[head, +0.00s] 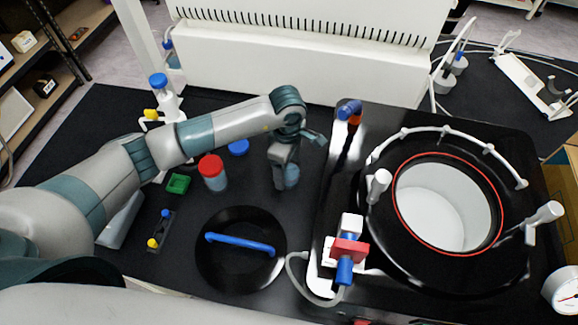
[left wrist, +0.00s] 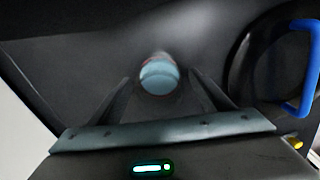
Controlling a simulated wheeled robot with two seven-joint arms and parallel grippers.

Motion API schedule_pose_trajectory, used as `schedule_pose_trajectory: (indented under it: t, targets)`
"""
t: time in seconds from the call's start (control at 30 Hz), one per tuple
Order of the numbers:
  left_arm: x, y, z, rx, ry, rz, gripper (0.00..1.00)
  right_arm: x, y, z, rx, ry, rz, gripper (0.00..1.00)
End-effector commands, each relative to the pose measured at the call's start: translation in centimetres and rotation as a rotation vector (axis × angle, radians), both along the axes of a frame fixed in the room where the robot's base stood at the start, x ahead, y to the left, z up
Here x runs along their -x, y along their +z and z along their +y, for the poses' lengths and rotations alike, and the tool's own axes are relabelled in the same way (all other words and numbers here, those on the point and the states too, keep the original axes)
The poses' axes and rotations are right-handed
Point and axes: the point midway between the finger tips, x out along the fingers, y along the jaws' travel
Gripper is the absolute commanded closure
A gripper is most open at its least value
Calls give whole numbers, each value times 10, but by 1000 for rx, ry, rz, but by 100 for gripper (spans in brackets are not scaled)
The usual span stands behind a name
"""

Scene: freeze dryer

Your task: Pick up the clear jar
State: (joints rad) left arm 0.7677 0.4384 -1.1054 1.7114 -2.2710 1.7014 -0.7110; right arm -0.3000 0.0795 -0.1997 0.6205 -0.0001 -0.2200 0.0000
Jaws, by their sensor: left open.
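The clear jar (head: 292,177), with a pale bluish translucent body, stands on the black bench top right at my left gripper, partly hidden by it in the head view. In the left wrist view the jar (left wrist: 160,76) shows as a rounded bluish shape with a faint reddish edge, blurred, centred between the finger tips. My left gripper (head: 283,171) points down, open, with a dark finger on each side of the jar in the wrist view. I cannot tell whether the fingers touch it. My right gripper is not in view.
A red-capped jar (head: 213,171) and a blue cap (head: 238,147) are left of the gripper. A black lid with a blue handle (head: 240,244) lies in front. The freeze dryer (head: 345,130) stands to the right. A green tray (head: 178,184) lies farther left.

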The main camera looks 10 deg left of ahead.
Motion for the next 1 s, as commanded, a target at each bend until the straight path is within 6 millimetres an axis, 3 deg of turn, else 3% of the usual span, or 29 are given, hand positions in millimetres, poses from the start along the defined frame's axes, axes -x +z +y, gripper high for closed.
schedule_pose_trajectory:
  t: [0.57,0.8,1.0]
  targets:
    - [0,-8,0,0,-1,-1,28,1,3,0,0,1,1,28]
    - [0,-8,0,0,-1,-1,79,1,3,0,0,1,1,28]
    - [-1,-8,0,0,-1,-2,79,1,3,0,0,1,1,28]
